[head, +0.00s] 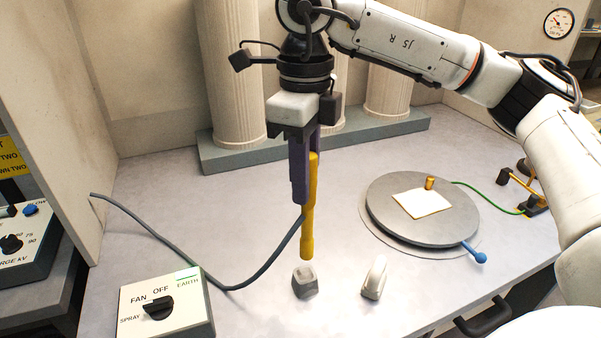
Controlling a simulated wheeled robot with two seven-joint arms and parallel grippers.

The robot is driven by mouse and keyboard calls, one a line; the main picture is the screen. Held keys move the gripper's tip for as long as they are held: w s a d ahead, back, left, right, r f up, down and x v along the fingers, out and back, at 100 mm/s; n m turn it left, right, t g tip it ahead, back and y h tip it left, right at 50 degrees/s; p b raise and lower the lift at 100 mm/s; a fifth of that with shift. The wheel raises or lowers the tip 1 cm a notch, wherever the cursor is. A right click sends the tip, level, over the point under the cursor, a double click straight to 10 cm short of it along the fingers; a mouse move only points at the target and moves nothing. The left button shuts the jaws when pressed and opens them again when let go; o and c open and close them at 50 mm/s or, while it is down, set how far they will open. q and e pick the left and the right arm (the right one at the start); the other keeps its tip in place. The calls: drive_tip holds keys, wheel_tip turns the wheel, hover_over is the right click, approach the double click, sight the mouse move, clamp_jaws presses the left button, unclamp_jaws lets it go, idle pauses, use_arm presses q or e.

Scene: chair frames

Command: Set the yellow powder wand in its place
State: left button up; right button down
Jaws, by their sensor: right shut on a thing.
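The yellow powder wand (308,236) hangs roughly upright in my right gripper (305,188), whose purple fingers are shut on its upper part. The wand's lower end is just above a small grey holder (305,281) on the bench, apart from it in the picture. Whether the wand is exactly over the holder's opening I cannot tell. A dark cable (262,272) runs across the bench and reaches the wand's side. My left gripper is not in view.
A white piece (375,278) stands right of the holder. A round grey turntable (435,228) with a blue knob carries a pale square plate. A FAN/OFF/EARTH switch box (165,308) is at front left. Columns on a grey plinth (240,155) stand behind.

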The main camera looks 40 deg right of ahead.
sight(303, 238)
drive_tip(key=shift+w, duration=0.1)
drive_tip(key=shift+f+b, duration=0.85)
drive_tip(key=shift+f, duration=0.1)
wheel_tip(303, 238, down, 3)
drive_tip(key=shift+r+b, duration=0.1)
drive_tip(key=shift+b, duration=1)
drive_tip(key=shift+w+r, duration=0.1)
drive_tip(key=shift+f, duration=0.2)
drive_tip(key=shift+f+b, duration=1.95)
drive_tip(key=shift+f, duration=0.4)
